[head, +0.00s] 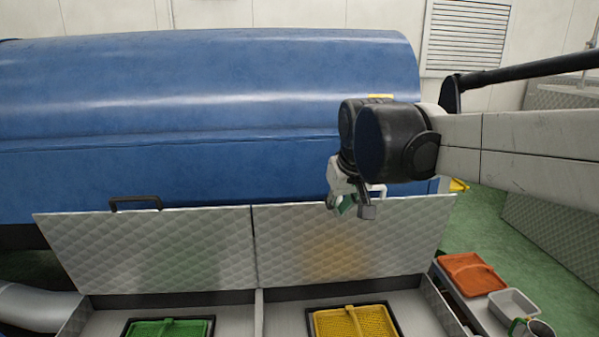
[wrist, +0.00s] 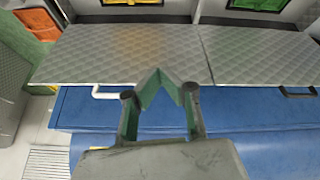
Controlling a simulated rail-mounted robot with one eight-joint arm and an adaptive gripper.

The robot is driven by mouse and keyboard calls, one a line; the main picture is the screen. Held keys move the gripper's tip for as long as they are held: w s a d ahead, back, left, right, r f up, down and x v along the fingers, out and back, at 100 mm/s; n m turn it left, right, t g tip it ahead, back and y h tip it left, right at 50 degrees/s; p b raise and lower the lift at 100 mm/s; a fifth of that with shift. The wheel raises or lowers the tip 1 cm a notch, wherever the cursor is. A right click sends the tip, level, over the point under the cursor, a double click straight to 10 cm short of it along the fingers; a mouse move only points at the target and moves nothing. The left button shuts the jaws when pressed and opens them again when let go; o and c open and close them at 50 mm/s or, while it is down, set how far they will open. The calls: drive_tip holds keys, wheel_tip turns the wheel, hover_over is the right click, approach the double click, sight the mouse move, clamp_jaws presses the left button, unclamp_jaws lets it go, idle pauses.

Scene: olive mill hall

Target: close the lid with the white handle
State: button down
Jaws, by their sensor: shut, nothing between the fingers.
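The lid with the white handle (head: 350,250) is the right one of two quilted metal lids and stands raised, leaning back. Its white handle (head: 381,189) is at the top edge, partly hidden by my gripper in the head view. It shows clearly in the wrist view (wrist: 108,95), left of my fingers. My gripper (head: 352,208) is shut and empty, near the lid's top edge and beside the handle. The wrist view shows its green finger pads (wrist: 168,88) over the lid edge. I cannot tell whether they touch it.
The left lid (head: 150,250) also stands raised, with a black handle (head: 136,202). Below are open bins with a green tray (head: 170,329) and a yellow tray (head: 352,323). A large blue machine (head: 200,100) is behind. An orange tray (head: 472,273) and a grey tray (head: 512,303) lie right.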

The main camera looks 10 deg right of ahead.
drive_tip(key=w+d+r+g+p, duration=0.1)
drive_tip(key=w+d+r+p, duration=0.15)
drive_tip(key=w, duration=0.55)
drive_tip(key=w+d+r+p, duration=0.2)
drive_tip(key=w+r+p, duration=0.1)
drive_tip(key=w, duration=0.5)
drive_tip(key=w+d+f+g+p, duration=0.1)
drive_tip(key=w+d+p, duration=0.2)
drive_tip(key=w, duration=0.4)
drive_tip(key=w+d+f+g+p, duration=0.1)
drive_tip(key=w+d+p, duration=0.1)
drive_tip(key=w, duration=0.5)
wheel_tip(320, 180, down, 12)
drive_tip(key=s+d+p, duration=0.1)
drive_tip(key=p, duration=0.1)
drive_tip(key=shift+d+n+h, duration=0.3)
drive_tip(key=shift+d+n, duration=0.05)
drive_tip(key=shift+n, duration=0.05)
drive_tip(key=shift+s+r+t, duration=0.1)
drive_tip(key=shift+s+t, duration=0.05)
drive_tip(key=shift+t, duration=0.15)
